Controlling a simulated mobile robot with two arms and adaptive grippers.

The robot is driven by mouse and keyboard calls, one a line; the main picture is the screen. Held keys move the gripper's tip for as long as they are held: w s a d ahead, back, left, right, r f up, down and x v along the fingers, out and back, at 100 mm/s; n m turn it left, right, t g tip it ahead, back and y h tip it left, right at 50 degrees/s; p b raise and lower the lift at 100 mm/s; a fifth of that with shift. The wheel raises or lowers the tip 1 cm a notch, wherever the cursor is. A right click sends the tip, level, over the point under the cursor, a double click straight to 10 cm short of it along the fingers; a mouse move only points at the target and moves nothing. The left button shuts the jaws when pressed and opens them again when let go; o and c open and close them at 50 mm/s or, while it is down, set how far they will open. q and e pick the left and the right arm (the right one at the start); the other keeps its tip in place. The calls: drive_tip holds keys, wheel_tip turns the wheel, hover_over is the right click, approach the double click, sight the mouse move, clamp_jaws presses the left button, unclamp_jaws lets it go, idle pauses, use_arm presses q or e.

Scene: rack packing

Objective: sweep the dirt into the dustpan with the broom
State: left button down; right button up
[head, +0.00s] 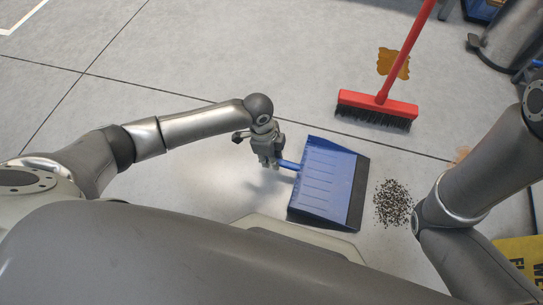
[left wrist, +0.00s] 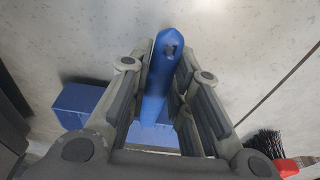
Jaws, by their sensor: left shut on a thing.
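A blue dustpan (head: 325,180) with a dark front lip lies on the floor in the head view, its lip facing right. My left gripper (head: 270,163) is shut on the dustpan's blue handle; the left wrist view shows the handle (left wrist: 165,75) between the fingers. A pile of dark dirt specks (head: 393,203) lies on the floor just right of the lip. A red broom (head: 378,103) with black bristles stands on the floor beyond the dirt, its handle leaning up out of view. Its bristles also show in the left wrist view (left wrist: 266,143). My right gripper is not in view.
A brown stain (head: 393,63) lies on the floor behind the broom handle. A yellow sign (head: 520,262) is at the lower right. The floor on the left and far side is clear.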

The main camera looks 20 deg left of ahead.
use_arm(q)
drive_tip(key=shift+f, duration=0.75)
drive_tip(key=c, duration=1.3)
unclamp_jaws()
drive_tip(key=shift+o, duration=0.2)
wheel_tip(320, 180, up, 12)
drive_tip(key=a, duration=0.1)
drive_tip(key=shift+a, duration=0.4)
